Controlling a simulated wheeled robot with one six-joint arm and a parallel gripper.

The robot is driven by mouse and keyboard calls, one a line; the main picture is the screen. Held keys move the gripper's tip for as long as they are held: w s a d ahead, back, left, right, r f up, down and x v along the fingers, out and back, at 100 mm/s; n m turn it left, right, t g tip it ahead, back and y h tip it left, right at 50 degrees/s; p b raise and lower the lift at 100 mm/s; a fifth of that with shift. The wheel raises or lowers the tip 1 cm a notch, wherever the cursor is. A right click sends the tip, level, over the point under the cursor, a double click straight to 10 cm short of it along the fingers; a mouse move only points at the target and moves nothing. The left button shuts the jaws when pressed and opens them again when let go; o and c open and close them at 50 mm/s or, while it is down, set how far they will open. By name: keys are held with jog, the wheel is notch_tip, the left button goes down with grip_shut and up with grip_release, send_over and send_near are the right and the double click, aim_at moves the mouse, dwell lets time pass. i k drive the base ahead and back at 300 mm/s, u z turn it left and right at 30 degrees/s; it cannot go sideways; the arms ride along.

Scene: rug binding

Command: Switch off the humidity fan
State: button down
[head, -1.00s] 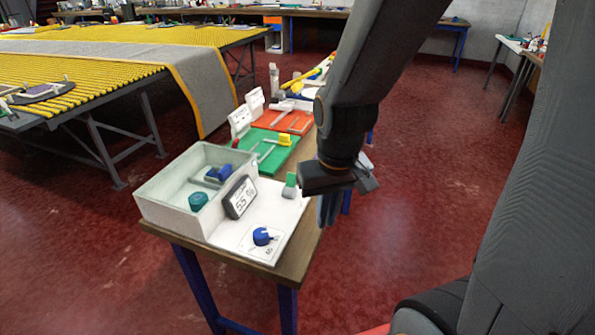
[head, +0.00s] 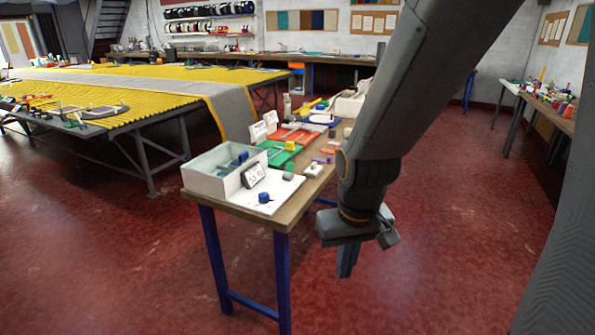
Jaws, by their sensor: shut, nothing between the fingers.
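A blue knob (head: 264,197) sits on a white base plate (head: 284,191) at the near end of a narrow wooden table (head: 268,214). A small grey display (head: 254,175) with a humidity reading stands behind it, against an open pale box (head: 204,181). The knob's pointer is too small to read now. My gripper (head: 345,274) points down, shut and empty, in front of and to the right of the table's near end, apart from the knob.
Green (head: 284,153) and orange (head: 300,136) boards and small parts lie farther along the table. A blue table leg (head: 282,285) stands at the near corner. A yellow ribbed table (head: 150,105) with a grey runner is at left. Red floor is open in front and at right.

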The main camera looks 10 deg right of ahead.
aim_at(289, 166)
jog(key=z, duration=0.9)
jog(key=i, duration=0.85)
jog(key=z, duration=0.55)
jog(key=i, duration=0.7)
jog(key=u, duration=0.8)
jog(key=i, duration=0.65)
jog(key=u, duration=0.7)
